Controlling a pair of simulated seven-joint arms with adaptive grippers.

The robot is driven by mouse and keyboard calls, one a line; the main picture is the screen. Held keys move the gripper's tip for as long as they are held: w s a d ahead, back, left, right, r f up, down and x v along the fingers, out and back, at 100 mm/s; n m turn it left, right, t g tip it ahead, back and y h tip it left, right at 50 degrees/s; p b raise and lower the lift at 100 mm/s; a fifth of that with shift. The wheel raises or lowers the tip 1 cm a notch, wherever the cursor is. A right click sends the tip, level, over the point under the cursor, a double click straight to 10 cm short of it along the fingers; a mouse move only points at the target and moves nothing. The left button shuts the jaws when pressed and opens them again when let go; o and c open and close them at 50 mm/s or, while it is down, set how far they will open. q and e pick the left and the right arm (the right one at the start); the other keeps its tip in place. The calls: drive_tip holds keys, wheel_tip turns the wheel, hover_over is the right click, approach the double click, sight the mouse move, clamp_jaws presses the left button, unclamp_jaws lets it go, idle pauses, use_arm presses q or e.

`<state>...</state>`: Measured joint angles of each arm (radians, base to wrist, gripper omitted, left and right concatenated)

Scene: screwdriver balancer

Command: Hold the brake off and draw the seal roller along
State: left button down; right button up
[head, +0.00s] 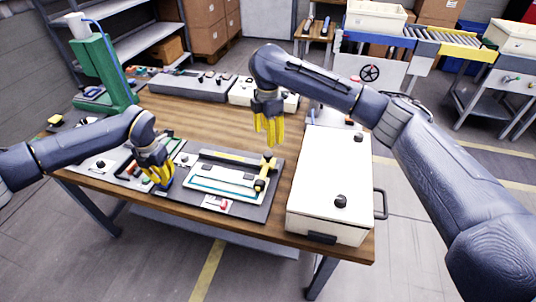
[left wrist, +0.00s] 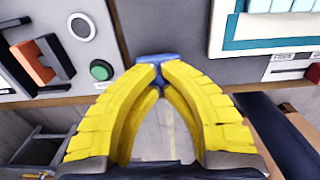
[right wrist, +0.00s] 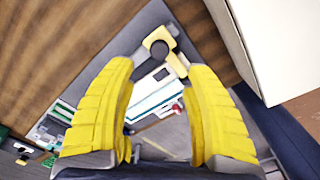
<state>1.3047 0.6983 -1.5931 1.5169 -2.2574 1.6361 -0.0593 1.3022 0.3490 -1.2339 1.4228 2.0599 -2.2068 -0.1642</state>
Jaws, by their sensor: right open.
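The seal roller (head: 261,184) is a yellow piece with a black knob on top. It sits at the right end of a white and teal panel (head: 222,183) on a dark grey board (head: 252,211). The roller also shows in the right wrist view (right wrist: 180,66), beyond the fingers. My right gripper (head: 270,138) is open and empty, above and behind the roller. My left gripper (head: 160,177) is at the board's left front corner. Its fingertips close on a blue lever (left wrist: 158,59), which I take as the brake. The fingers hide part of it.
A white case (head: 329,165) with black knobs stands right of the board. A green press (head: 101,75) stands at the back left. Control boxes (head: 190,86) line the table's back. The middle of the wooden table (head: 205,122) is clear.

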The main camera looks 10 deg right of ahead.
sight(268, 154)
wheel_tip(268, 154, down, 9)
drive_tip(key=shift+f, duration=0.15)
idle(0.4)
clamp_jaws()
idle(0.4)
